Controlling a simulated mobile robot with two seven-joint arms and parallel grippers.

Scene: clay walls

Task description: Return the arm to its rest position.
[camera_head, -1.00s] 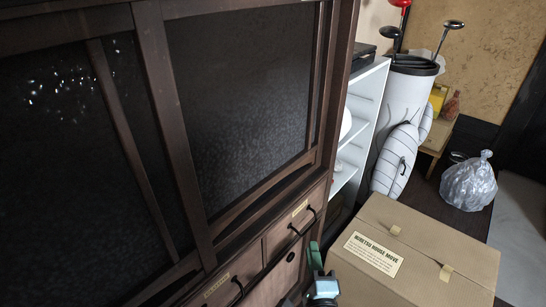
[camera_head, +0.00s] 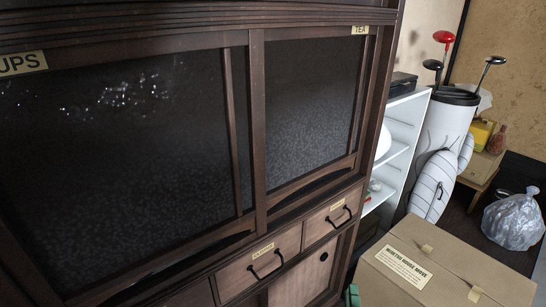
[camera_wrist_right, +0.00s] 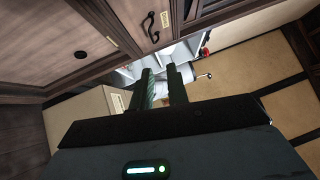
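My right gripper shows best in the right wrist view (camera_wrist_right: 161,75). Its two dark green fingers stand a little apart with nothing held between them. In the head view only a small green piece of my right arm or gripper (camera_head: 352,296) shows at the bottom edge, between the cabinet and the cardboard box. Its fingertips cannot be made out there. My left arm and gripper are not in view.
A dark wooden cabinet (camera_head: 256,150) with dark panels and handled drawers fills the left and middle. A cardboard box (camera_head: 455,275) stands close at lower right. Behind are a white shelf (camera_head: 408,125), a golf bag (camera_head: 447,125) and a plastic bag (camera_head: 514,220).

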